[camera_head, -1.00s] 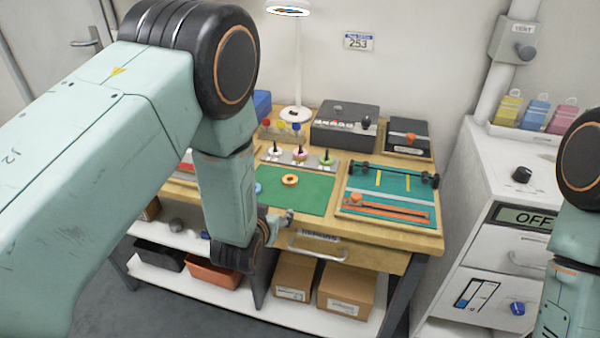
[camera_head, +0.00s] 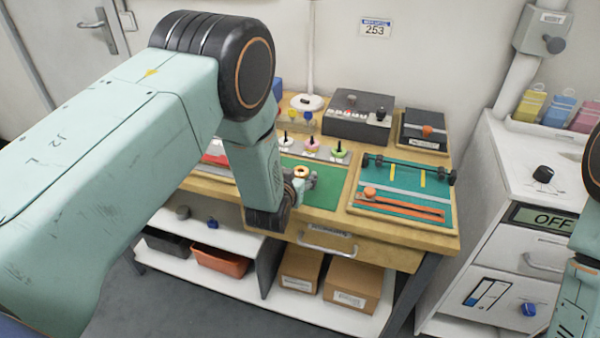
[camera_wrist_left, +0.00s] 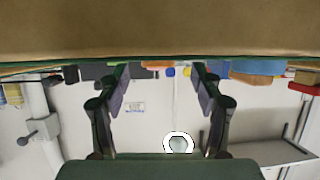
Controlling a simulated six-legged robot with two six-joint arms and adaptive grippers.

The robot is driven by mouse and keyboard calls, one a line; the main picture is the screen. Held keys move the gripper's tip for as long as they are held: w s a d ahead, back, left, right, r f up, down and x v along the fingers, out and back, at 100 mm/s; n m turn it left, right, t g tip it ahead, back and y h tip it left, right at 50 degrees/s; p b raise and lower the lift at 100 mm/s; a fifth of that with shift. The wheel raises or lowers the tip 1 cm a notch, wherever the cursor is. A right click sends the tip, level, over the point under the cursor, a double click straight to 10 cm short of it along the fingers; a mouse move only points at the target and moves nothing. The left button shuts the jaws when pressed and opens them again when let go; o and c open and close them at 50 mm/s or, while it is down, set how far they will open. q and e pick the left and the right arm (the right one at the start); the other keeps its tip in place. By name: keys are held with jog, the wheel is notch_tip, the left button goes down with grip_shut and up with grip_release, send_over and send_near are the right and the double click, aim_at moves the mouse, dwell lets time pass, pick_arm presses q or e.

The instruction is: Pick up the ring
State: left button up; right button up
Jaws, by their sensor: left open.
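The ring (camera_head: 301,171), a small tan-orange ring, lies on the green mat (camera_head: 325,192) on the workbench. My left gripper (camera_head: 307,184) is low over the near part of the mat, just in front of the ring in the head view and partly overlapping it. I cannot tell if they touch. In the left wrist view the two fingers (camera_wrist_left: 160,80) stand apart with nothing held between them; the ring cannot be made out for sure there. My right gripper is out of view; only part of its arm shows at the right edge.
A teal board with an orange slider (camera_head: 405,190) lies to the right. A dark box (camera_head: 357,118) and a lamp base (camera_head: 307,103) are at the back. A white cabinet (camera_head: 500,190) stands right of the bench.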

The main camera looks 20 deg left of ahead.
pick_arm(q)
jog(key=shift+w+d, duration=0.2)
jog(key=shift+w, duration=0.25)
jog(key=shift+w+a+f, duration=0.15)
jog(key=shift+f, duration=0.05)
jog(key=c, duration=0.3)
jog(key=shift+r, duration=0.1)
jog(key=c, duration=0.4)
jog(key=shift+c, duration=0.4)
